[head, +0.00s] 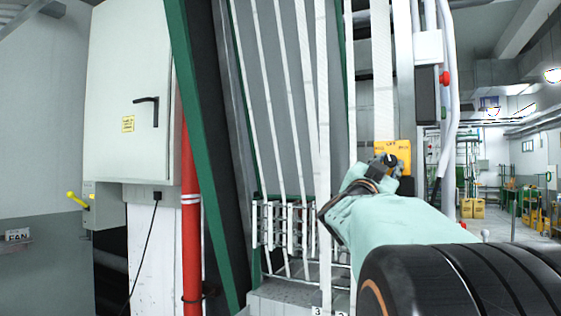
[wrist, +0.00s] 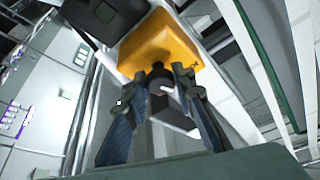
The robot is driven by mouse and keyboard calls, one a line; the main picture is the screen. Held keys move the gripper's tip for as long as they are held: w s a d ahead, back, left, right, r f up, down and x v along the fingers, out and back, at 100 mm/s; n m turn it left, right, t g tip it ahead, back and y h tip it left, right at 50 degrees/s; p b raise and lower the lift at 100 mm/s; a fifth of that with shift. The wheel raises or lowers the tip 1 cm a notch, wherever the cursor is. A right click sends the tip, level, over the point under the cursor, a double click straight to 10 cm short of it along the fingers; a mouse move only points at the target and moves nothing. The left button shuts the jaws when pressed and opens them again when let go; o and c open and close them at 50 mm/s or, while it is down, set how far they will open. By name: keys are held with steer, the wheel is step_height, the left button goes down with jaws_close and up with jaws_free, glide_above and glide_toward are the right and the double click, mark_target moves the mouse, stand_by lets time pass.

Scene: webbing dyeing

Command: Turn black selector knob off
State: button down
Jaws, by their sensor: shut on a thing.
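The black selector knob (wrist: 158,70) sits on the face of a yellow box (wrist: 160,44). In the head view, the yellow box (head: 396,150) is right of centre, on a column behind the white webbing. My gripper (wrist: 160,80) is up against the box, its two fingers on either side of the knob and closed on it. In the head view, my gripper (head: 385,162) is small and dark, and it covers most of the knob. The knob's pointer mark and exact turn cannot be read.
White webbing strips (head: 322,130) run down just left of my arm. A red button (head: 445,78) is on a box to the upper right. A grey cabinet (head: 135,95), a red pipe (head: 190,230) and a green frame post (head: 205,150) stand at the left.

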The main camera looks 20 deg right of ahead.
steer(key=shift+w+r+m+g+p, duration=0.15)
steer(key=shift+m+g+p, duration=0.75)
steer(key=shift+m, duration=1.1)
steer(key=shift+g, duration=0.3)
steer(key=c, duration=1.6)
jaws_free()
step_height(320, 180, up, 10)
